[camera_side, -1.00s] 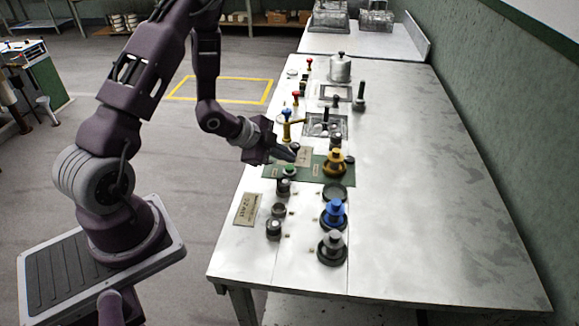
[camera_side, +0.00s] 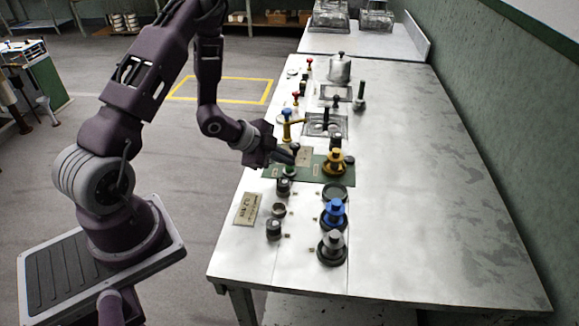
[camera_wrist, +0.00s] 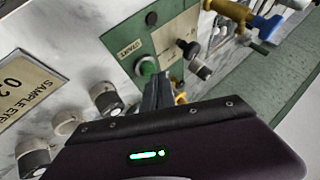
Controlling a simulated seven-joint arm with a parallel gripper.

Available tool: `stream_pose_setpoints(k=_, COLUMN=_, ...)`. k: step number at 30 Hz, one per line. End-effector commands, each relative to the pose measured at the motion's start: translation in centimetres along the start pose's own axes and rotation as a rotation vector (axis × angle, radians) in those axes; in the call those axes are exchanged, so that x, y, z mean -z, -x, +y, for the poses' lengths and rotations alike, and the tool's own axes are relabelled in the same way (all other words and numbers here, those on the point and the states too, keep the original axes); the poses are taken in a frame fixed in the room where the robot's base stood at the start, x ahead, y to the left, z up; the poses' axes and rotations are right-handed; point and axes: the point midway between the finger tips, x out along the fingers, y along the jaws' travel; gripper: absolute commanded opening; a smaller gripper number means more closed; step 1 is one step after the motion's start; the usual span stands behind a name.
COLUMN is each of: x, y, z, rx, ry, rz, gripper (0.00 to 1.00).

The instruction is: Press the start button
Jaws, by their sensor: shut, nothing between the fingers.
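The green round button (camera_wrist: 147,66) sits on a green panel (camera_wrist: 133,37) below a small label in the wrist view; the label is too small to read surely. My gripper (camera_wrist: 163,78) is shut and empty. Its fingertips show just beside the button, to its right in the wrist view. In the side view my gripper (camera_side: 292,160) is low over the left part of the green panel (camera_side: 312,172), and its fingers largely hide the button. I cannot tell whether the fingertips touch the button.
A dark-tipped lever (camera_wrist: 190,50) stands close to the right of the fingers in the wrist view. A yellow knob (camera_side: 335,163) and a blue knob (camera_side: 334,214) stand nearby. A blue-topped yellow valve (camera_side: 287,124) rises behind my gripper. The bench's right side is clear.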

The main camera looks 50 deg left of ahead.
Motion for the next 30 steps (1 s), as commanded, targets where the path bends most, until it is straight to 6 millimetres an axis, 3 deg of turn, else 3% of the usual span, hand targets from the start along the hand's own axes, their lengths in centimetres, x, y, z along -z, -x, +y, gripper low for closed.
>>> stream_pose_setpoints(k=30, x=-0.31, y=-0.42, z=0.27, rx=0.001, ry=0.0, rz=0.0, gripper=0.0)
